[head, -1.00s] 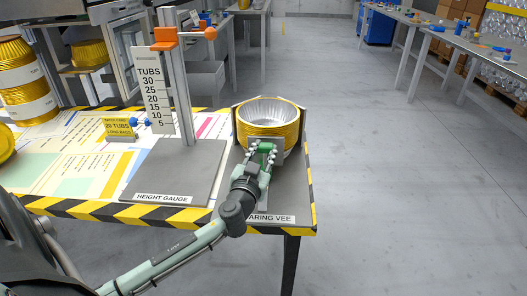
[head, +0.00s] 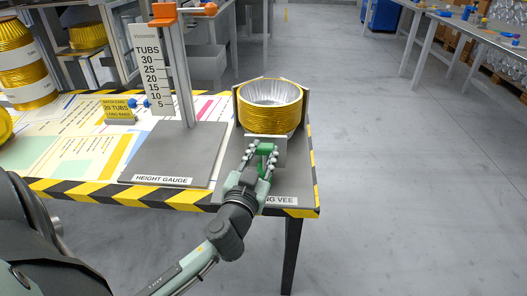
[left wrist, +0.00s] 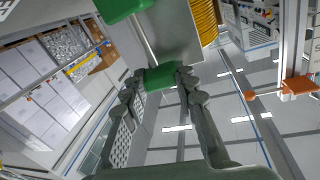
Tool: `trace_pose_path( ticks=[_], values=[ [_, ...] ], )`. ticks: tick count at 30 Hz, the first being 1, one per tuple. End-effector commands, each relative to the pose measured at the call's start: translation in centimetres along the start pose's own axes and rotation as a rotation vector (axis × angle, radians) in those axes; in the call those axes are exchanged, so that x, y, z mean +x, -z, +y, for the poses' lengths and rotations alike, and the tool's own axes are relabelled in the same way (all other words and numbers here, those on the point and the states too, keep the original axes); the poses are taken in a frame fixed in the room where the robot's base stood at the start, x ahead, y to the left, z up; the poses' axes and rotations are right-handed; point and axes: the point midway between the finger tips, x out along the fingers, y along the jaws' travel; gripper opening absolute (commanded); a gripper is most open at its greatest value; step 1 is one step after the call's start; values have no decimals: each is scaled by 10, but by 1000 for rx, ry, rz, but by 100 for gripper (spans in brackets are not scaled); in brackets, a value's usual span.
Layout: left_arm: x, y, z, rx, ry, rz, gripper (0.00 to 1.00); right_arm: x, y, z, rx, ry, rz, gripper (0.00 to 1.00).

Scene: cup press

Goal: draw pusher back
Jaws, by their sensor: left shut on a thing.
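The pusher is a grey plate (head: 280,152) with a green handle (head: 265,147), on the squaring vee (head: 297,180) at the table's right end. My left gripper (head: 262,149) is shut on the green handle, with a finger on each side. In the left wrist view the handle (left wrist: 160,77) sits between the fingertips, with the grey plate (left wrist: 170,35) beyond. A stack of gold tubs (head: 269,118) with a silver inside stands upright in the vee behind the plate. A gap between plate and stack is hard to judge. My right gripper is not in view.
The height gauge (head: 172,160) with an orange slider (head: 163,12) stands left of the vee. A yellow batch card (head: 118,109) and more gold tubs (head: 25,70) are further left. The floor right of the table is clear.

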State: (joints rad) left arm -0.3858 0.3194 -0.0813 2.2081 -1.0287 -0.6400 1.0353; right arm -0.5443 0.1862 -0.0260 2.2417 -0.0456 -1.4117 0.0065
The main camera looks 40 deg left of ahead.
Motion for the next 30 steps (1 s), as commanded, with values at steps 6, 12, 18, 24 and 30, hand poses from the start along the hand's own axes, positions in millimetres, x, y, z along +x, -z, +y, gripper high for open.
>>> trace_pose_path(
  ticks=[6, 12, 18, 24, 30],
  values=[
    [-2, -2, 3, -3, -6, -6, 48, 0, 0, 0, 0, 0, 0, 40],
    [-2, -2, 2, -3, -4, -5, 49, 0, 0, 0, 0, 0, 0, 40],
    [-8, -2, 2, -5, -3, -6, 49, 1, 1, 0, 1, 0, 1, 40],
    [-44, -4, 1, -8, -2, -11, 49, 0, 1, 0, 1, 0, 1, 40],
    [-88, -3, 1, -6, -1, -12, 49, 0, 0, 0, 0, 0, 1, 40]
  ],
)
